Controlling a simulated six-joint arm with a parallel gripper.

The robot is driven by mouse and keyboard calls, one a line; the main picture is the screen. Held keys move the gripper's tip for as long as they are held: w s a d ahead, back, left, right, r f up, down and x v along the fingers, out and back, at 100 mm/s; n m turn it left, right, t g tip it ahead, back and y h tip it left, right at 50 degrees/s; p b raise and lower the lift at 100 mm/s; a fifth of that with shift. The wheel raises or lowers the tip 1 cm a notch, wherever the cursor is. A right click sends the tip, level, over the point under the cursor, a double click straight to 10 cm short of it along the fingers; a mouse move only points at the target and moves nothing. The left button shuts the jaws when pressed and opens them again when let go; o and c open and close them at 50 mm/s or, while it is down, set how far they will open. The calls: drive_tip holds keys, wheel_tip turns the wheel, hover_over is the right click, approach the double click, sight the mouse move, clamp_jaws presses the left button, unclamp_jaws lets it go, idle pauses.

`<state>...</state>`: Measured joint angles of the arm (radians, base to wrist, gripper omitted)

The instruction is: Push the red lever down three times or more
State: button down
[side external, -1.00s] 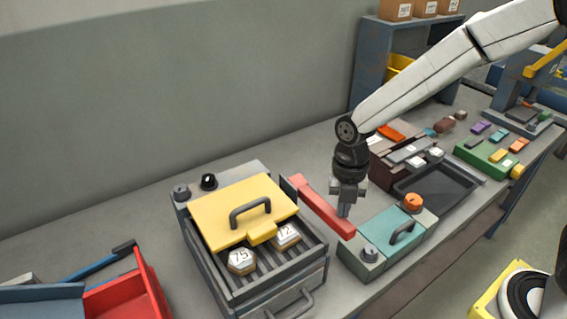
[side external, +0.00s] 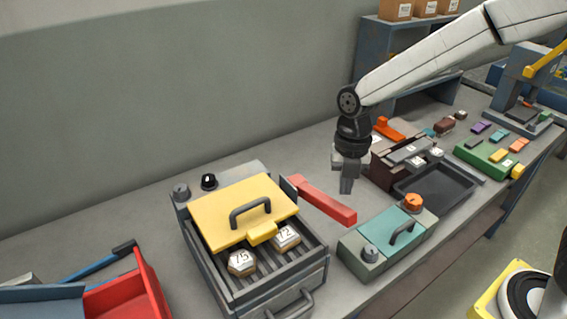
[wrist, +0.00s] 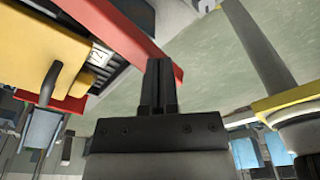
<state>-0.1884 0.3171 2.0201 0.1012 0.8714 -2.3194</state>
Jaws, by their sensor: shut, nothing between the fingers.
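The red lever (side external: 322,200) is a long bar on the right side of the yellow-lidded unit. It slopes gently down from its hinge end toward its free end at the front right. It also shows in the wrist view (wrist: 120,32), running behind my fingers. My gripper (side external: 346,191) is shut and empty, fingers pointing down, just above the free end of the lever with a small gap seeming to separate them. In the wrist view the closed fingers (wrist: 160,65) overlap the lever's end.
The yellow lid (side external: 240,208) with a dark handle covers part of a grey tray unit (side external: 318,262) holding two numbered hexagonal pieces. A teal box (side external: 385,238) with knobs stands close to the lever's free end. A dark tray (side external: 440,185) lies behind it. A red bin (side external: 128,290) stands at left.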

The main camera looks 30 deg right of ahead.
drive_tip(key=shift+w+d+r, duration=0.1)
drive_tip(key=shift+r, duration=1)
drive_tip(key=shift+w+d+r, duration=0.1)
drive_tip(key=shift+r, duration=0.95)
drive_tip(key=shift+a, duration=0.1)
wheel_tip(320, 180, up, 9)
drive_tip(key=m+g, duration=0.2)
drive_tip(key=m, duration=0.8)
hover_over(347, 211)
drive_tip(key=w, duration=0.4)
drive_tip(key=shift+w+f+h, duration=0.1)
drive_tip(key=shift+w+h, duration=0.05)
drive_tip(key=shift+h, duration=0.25)
drive_tip(key=shift+f, duration=0.15)
drive_tip(key=x, duration=1.3)
drive_tip(key=shift+f, duration=0.35)
drive_tip(key=shift+f, duration=0.1)
